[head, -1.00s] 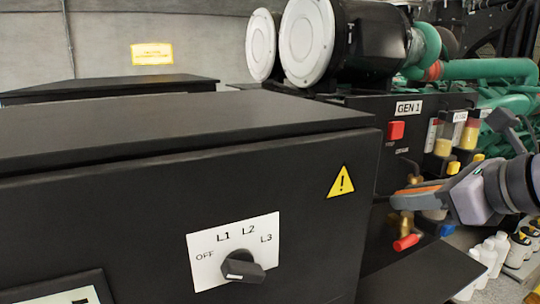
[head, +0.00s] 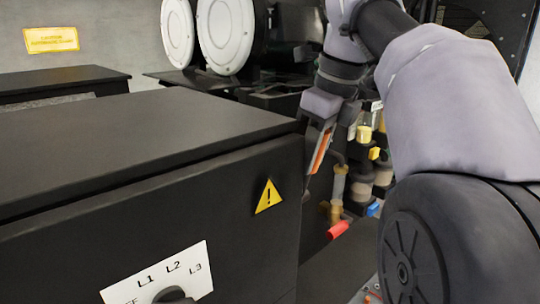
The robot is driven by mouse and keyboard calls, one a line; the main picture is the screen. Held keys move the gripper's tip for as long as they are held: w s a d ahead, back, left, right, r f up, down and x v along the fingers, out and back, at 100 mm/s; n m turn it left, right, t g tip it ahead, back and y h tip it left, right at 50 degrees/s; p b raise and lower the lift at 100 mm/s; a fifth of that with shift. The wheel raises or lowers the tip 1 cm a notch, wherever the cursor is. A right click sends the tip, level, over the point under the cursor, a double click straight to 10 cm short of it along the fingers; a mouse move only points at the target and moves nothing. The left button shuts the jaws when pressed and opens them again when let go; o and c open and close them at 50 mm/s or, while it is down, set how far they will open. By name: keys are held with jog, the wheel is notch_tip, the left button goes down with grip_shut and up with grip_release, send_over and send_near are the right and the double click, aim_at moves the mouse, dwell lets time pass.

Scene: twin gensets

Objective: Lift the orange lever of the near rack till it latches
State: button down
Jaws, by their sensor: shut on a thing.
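The orange lever (head: 321,150) shows as a slanted, nearly upright strip just right of the black cabinet. My gripper (head: 315,160) comes down on it from above, its fingers pointing down, and is shut on it. The fingers cover part of the lever, so its pivot and any latch are hidden. Below it on the near rack are a clear sight tube and a brass fitting (head: 336,209), with a red-handled part (head: 338,229) lower down.
The black cabinet (head: 150,150) with a warning triangle (head: 267,196) and a rotary switch (head: 172,296) fills the left, close to my gripper. My arm covers the right side. Yellow-capped and blue-marked parts (head: 373,208) stand behind the gripper.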

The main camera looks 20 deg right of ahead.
jog(key=shift+w+a+g, duration=0.15)
jog(key=shift+w+g, duration=0.15)
jog(key=shift+g, duration=0.1)
jog(key=c, duration=1.2)
grip_release()
jog(key=shift+w, duration=0.1)
jog(key=shift+o, duration=0.2)
